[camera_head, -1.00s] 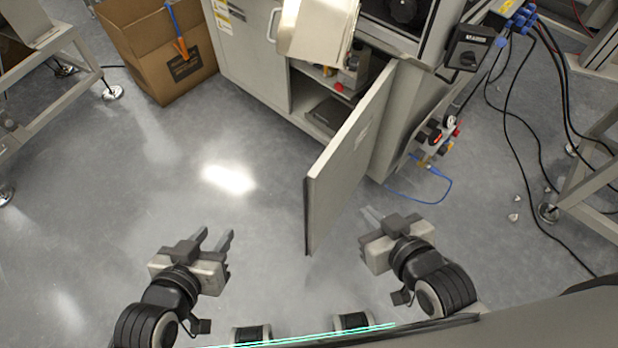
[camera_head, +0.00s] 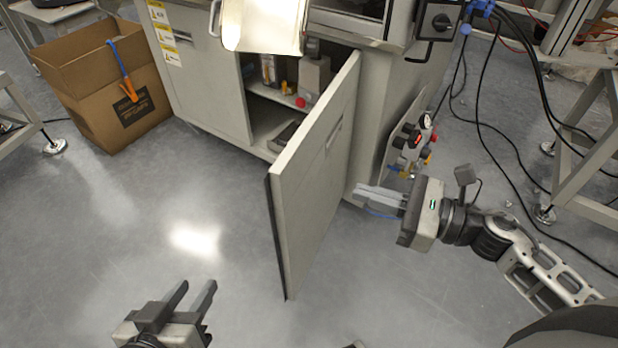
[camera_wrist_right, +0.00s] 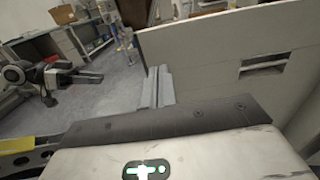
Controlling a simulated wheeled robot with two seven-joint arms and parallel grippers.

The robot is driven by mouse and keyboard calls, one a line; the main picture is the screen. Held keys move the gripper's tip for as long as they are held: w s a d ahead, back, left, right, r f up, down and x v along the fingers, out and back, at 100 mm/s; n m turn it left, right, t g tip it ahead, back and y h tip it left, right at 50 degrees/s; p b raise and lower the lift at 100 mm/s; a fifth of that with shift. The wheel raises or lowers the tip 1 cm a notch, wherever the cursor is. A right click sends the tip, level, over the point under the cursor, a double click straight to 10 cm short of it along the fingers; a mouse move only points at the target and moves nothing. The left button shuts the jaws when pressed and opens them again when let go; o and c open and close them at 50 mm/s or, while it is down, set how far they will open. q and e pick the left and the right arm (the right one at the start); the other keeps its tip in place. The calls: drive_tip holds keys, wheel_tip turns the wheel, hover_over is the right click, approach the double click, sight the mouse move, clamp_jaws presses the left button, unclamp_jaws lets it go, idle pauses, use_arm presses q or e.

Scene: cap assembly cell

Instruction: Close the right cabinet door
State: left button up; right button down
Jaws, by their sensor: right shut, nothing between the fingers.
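The right cabinet door (camera_head: 312,180) stands wide open, swung out toward me from the right side of the cabinet opening. Its outer face, with a recessed handle (camera_head: 333,133), faces right. My right gripper (camera_head: 358,194) is shut and empty, to the right of the door on its outer side, with its fingers pointing left. In the right wrist view the door (camera_wrist_right: 220,50) fills the upper right, and the shut fingers (camera_wrist_right: 158,75) are near its edge; I cannot tell whether they touch it. My left gripper (camera_head: 200,288) is open and empty at the lower left, well apart from the door.
The left cabinet door (camera_head: 205,70) is closed. Inside the opening are a red knob (camera_head: 300,102) and several items. A cardboard box (camera_head: 105,90) stands at the left. Valves and gauges (camera_head: 415,140) and cables (camera_head: 545,100) are at the right. The floor left of the door is clear.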

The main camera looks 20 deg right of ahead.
sight(292, 170)
drive_tip(key=x, duration=1)
drive_tip(key=shift+w+a+p, duration=0.25)
drive_tip(key=shift+p, duration=0.1)
